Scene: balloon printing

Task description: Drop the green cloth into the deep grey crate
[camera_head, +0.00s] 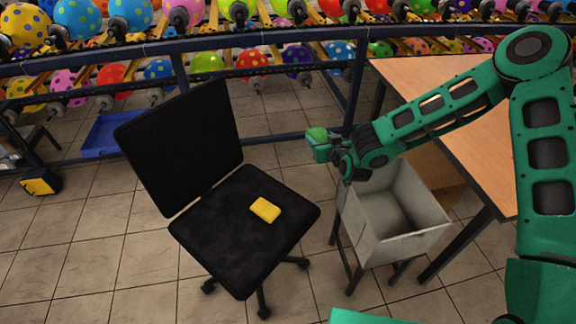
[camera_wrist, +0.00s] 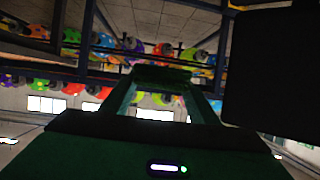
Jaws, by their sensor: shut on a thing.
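My gripper (camera_head: 322,147) is at the end of my green arm, raised above and to the left of the crate's opening. It is shut on the green cloth (camera_head: 317,134), a small bright green lump at the fingertips. In the wrist view the cloth (camera_wrist: 162,74) is a dark green band between the two fingers; it is too dark there to see its outline. The deep grey crate (camera_head: 385,237) stands open on a dark-legged stand to the right of the chair. The part of its inside that shows is empty; my arm crosses its far rim.
A black office chair (camera_head: 215,235) stands left of the crate, with a yellow block (camera_head: 265,210) on its seat. A wooden table (camera_head: 480,150) is on the right. Balloon racks (camera_head: 345,45) run along the back. A blue tray (camera_head: 103,135) lies on the floor.

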